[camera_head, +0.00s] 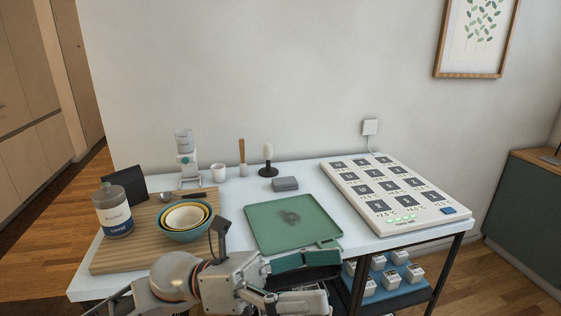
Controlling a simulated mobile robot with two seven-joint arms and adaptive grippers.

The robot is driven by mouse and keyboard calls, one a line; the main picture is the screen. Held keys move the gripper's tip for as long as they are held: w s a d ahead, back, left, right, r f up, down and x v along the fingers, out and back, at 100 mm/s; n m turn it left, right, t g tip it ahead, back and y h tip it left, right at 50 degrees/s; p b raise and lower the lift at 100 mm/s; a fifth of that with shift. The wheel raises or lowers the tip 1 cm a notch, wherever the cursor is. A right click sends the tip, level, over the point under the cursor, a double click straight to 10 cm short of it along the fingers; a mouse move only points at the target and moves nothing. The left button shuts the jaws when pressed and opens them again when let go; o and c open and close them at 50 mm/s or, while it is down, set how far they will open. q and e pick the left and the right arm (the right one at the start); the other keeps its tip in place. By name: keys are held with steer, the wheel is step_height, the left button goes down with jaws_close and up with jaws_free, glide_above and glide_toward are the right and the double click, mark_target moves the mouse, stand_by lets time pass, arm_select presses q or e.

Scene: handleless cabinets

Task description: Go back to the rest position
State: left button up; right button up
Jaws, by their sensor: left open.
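My left gripper (318,277) shows at the bottom middle, its arm coming in from the lower left. Its jaws point to the right, are open, and hold nothing that I can see. It is in front of the table's near edge and below the green mat (290,222), which has a dark smudge in its middle. My right gripper is not in view.
On the table (308,181) are a wooden board (112,257) with nested bowls (186,219) and a labelled bottle (113,212), a grey block (285,184), and a white panel of dark squares (387,190). A lower shelf (399,289) holds several small white boxes.

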arm_select(q)
steer(key=w+a+f+n+t, duration=0.3)
steer(key=w+n+t, duration=0.2)
steer(key=n+t, duration=0.45)
steer(key=w+a+f+n+t, duration=0.2)
steer(key=w+f+n+t, duration=0.4)
steer(key=n, duration=0.6)
steer(key=w+a+f+n+t+y, duration=0.2)
steer(key=a+f+n+t+y, duration=0.55)
steer(key=f+n+y, duration=0.4)
steer(key=s+a+f+n+g+y, duration=0.2)
steer(key=s+a+f+n, duration=0.2)
steer(key=f, duration=0.5)
steer(key=s+a+f+n+g+y, duration=0.2)
steer(key=s+a+f+n, duration=0.3)
steer(key=f, duration=0.4)
steer(key=s+a+f+n+g+y, duration=0.2)
steer(key=s+a+f+n+g, duration=0.1)
steer(key=f, duration=0.7)
steer(key=s+a+n, duration=0.1)
steer(key=s+n, duration=0.1)
steer(key=s, duration=0.1)
steer(key=shift+s+a+y, duration=0.25)
steer(key=shift+y, duration=0.1)
